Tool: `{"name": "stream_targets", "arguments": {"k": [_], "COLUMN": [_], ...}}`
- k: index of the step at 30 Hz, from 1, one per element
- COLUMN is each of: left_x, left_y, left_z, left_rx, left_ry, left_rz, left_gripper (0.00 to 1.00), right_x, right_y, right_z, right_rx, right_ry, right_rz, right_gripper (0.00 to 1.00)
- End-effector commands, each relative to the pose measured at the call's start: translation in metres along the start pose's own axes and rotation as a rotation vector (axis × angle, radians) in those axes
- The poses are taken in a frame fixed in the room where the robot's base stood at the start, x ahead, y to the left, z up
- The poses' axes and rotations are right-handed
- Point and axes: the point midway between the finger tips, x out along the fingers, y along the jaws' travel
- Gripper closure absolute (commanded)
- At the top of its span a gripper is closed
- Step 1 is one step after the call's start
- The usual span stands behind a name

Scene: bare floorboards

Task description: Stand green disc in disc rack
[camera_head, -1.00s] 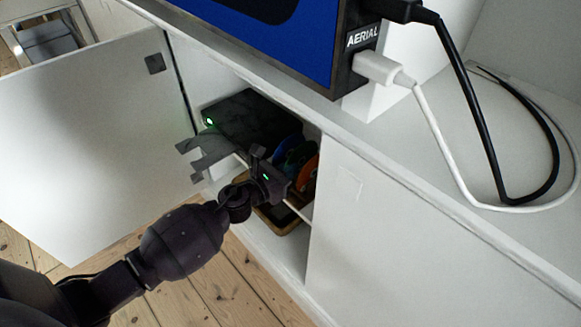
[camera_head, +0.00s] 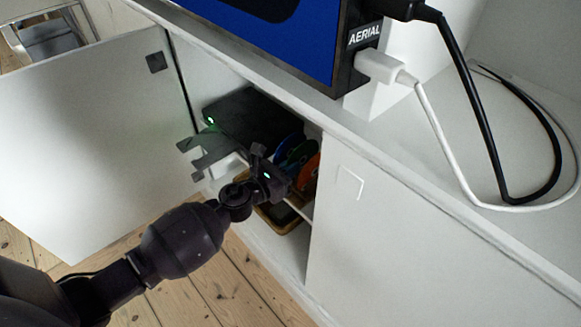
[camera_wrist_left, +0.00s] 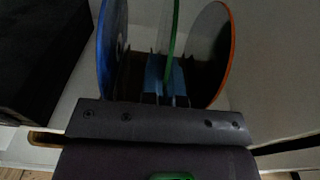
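The green disc (camera_wrist_left: 170,30) stands nearly edge-on between the blue disc (camera_wrist_left: 112,45) and the orange disc (camera_wrist_left: 222,55) in the left wrist view. Below it are the upright dividers of the disc rack (camera_wrist_left: 158,78); the green disc's lower edge reaches them, but its seating is unclear. In the head view the green disc (camera_head: 299,154) shows behind my left gripper (camera_head: 268,176), inside the open cupboard. My left gripper faces the rack; its fingertips are hidden, so I cannot see whether it touches the disc. My right gripper is out of view.
A black box (camera_head: 250,112) with a green light lies left of the discs. A grey pronged piece (camera_head: 212,155) shows beside it. The open door (camera_head: 90,140) is left, a closed panel (camera_head: 390,240) right. The cabinet top (camera_head: 460,150) overhangs the opening.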

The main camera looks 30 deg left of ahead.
Motion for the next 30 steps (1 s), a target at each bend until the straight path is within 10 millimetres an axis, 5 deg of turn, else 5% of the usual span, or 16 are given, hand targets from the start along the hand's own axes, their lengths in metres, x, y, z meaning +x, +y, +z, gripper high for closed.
{"name": "stream_targets", "arguments": {"k": [11, 18, 30], "left_x": [0.0001, 0.0001, -0.0071], "left_y": [0.0000, 0.0000, -0.0001], "left_z": [0.0002, 0.0001, 0.0000], "left_rx": [0.000, 0.000, -0.001], "left_ry": [0.000, 0.000, 0.000], "left_rz": [0.000, 0.000, 0.000], "left_gripper": [1.00, 0.68, 0.68], "right_x": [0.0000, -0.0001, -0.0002], "right_y": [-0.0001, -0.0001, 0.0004], "right_z": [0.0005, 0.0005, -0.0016], "right_rx": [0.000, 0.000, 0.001], "right_ry": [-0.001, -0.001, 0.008], "right_rz": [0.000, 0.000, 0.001], "right_gripper": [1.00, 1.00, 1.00]}}
